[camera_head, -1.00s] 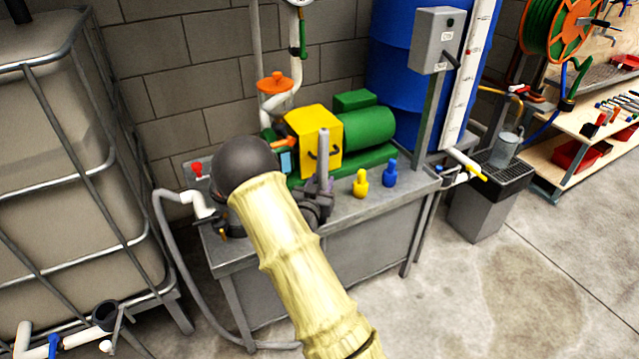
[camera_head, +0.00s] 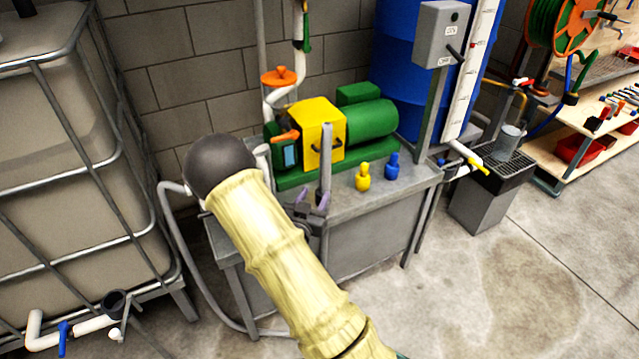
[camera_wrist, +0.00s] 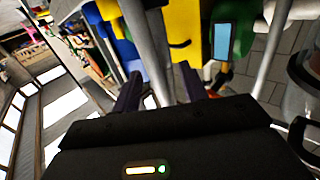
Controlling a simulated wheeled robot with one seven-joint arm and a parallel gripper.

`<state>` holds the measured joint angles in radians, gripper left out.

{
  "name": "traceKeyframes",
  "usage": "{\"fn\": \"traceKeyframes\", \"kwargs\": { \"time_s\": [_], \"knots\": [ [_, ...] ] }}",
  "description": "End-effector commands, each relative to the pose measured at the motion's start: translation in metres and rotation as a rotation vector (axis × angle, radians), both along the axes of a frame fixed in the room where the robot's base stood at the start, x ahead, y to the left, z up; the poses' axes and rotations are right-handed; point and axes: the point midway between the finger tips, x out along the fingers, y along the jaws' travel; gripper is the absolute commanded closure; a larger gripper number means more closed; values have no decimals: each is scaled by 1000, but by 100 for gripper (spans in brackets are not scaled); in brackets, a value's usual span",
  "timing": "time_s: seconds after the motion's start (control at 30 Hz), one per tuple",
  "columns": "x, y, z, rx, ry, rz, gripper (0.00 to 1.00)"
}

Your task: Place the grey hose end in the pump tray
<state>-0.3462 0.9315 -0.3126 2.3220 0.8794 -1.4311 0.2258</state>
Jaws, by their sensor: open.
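A grey hose (camera_head: 178,245) curves down the left side of the grey pump bench (camera_head: 376,207) to the floor. Its lower run passes behind my arm. The green and yellow pump (camera_head: 368,122) sits on a green base on the bench; I cannot tell which part is the pump tray. My gripper (camera_head: 312,202) is open at the bench's front, and it also shows in the wrist view (camera_wrist: 160,86). An upright grey tube (camera_head: 326,160) stands at the gripper, and in the wrist view it appears between the fingers. I cannot tell whether it is the hose end.
Yellow (camera_head: 363,177) and blue (camera_head: 392,166) fittings stand on the bench to the right. A caged tank (camera_head: 75,130) stands at the left. A grey control box (camera_head: 440,33) on a post and a blue barrel (camera_head: 400,75) are behind. The floor at front right is clear.

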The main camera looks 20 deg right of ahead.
Motion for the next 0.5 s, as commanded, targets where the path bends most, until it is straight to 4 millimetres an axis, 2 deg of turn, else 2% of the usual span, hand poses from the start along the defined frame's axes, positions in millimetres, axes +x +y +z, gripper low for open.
{"fn": "traceKeyframes", "kwargs": {
  "time_s": [0.2,0.5],
  "knots": [
    [-16,14,0,0,0,-1,57],
    [-16,15,0,0,0,-2,57]
  ]
}}
